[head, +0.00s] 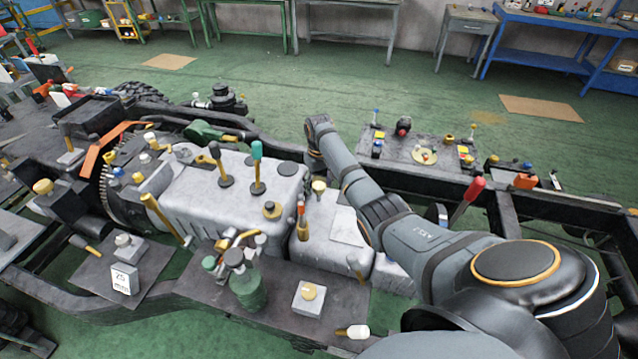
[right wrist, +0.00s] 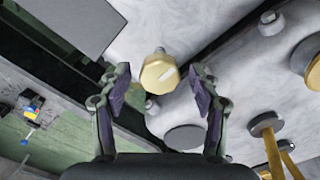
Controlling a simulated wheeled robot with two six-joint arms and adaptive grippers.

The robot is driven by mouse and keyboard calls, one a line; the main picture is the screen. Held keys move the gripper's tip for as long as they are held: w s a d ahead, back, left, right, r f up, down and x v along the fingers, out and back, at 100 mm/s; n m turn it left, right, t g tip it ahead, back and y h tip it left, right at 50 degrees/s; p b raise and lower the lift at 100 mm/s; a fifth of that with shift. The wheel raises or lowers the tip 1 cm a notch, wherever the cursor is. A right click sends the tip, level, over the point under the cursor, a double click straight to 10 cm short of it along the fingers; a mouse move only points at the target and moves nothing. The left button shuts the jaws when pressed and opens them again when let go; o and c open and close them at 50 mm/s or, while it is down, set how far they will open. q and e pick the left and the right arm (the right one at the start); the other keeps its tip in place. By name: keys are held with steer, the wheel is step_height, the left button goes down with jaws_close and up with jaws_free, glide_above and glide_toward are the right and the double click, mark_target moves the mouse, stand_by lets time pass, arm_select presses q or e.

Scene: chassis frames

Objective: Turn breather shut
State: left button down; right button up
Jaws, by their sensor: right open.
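A gold knob with a pale bar mark on its face, which I take as the breather (right wrist: 159,74), stands on a short stem on the light grey casing. In the head view the breather (head: 319,186) is on the right part of the casing. My right gripper (right wrist: 157,88) is open, with its two dark fingers apart on either side of the knob; I see gaps on both sides. In the head view my right gripper (head: 316,172) is small and partly hidden at the end of my arm, beside the knob. My left gripper is not in view.
Levers with a dark knob (head: 215,150) and a teal knob (head: 257,151) rise left of the breather. A dark round cap (right wrist: 185,137) lies close to it. A red-handled lever (head: 469,198) is near my right arm.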

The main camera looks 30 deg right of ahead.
steer(key=c, duration=1.2)
steer(key=shift+r+m+p, duration=0.25)
steer(key=shift+m+p, duration=0.85)
steer(key=shift+p, duration=0.25)
steer(key=m+p, duration=0.2)
steer(key=shift+m, duration=0.4)
steer(key=m+p, duration=0.1)
steer(key=m, duration=0.1)
steer(key=shift+w+m, duration=0.1)
steer(key=shift+m, duration=0.2)
steer(key=m+p, duration=0.1)
steer(key=m, duration=0.2)
steer(key=shift+f+m+p, duration=0.1)
steer(key=shift+m+p, duration=0.2)
steer(key=shift+p, duration=0.05)
steer(key=m, duration=0.3)
steer(key=shift+m+p, duration=0.3)
steer(key=shift+p, duration=0.1)
steer(key=shift+w+m, duration=0.1)
steer(key=shift+m, duration=1.4)
